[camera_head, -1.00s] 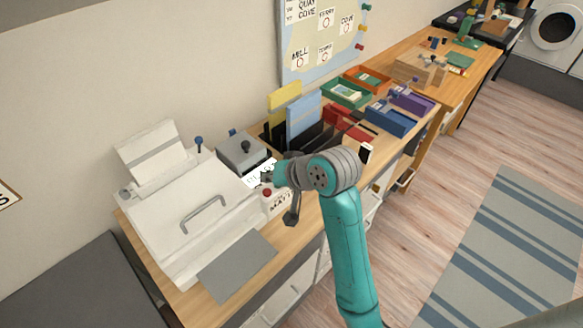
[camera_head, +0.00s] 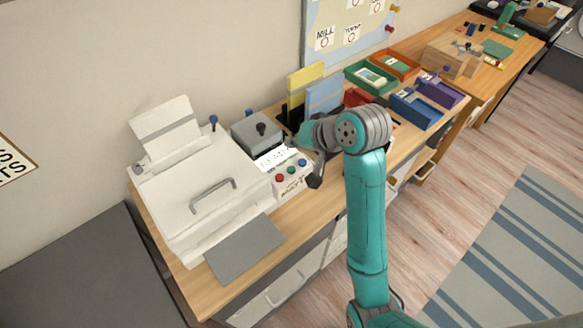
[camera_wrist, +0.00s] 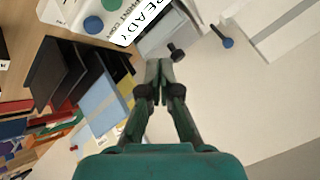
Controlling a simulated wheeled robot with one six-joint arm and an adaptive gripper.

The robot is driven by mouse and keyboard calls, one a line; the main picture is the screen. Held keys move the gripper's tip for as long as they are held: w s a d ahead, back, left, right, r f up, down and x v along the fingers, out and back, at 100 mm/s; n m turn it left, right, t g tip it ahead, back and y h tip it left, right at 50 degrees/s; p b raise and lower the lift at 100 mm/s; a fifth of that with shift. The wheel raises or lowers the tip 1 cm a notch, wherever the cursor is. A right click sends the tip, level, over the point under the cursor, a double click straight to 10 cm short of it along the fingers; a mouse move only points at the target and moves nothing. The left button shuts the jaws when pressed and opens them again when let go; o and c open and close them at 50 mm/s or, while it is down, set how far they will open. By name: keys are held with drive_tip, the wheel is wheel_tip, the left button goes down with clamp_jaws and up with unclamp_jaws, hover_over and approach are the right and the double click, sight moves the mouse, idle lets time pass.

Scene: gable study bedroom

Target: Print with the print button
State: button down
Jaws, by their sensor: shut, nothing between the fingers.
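A white printer (camera_head: 205,190) stands on the wooden desk at the left. Beside it is a white control panel (camera_head: 290,187) with a red button (camera_head: 279,177), a green button (camera_head: 291,169) and a blue button (camera_head: 303,162). My gripper (camera_wrist: 158,80) is shut and empty. In the head view it is up by the panel's right rear, apart from the buttons.
A grey box with a black knob (camera_head: 256,132) stands behind the panel. Dark file racks with yellow (camera_head: 306,82) and blue folders (camera_head: 324,97) are close to my wrist. Coloured trays (camera_head: 416,108) stand farther right. A grey sheet (camera_head: 245,248) lies in front of the printer.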

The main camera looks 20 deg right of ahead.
sight(293, 170)
drive_tip(key=shift+f, duration=3.65)
drive_tip(key=shift+f, duration=0.1)
drive_tip(key=shift+f, duration=0.3)
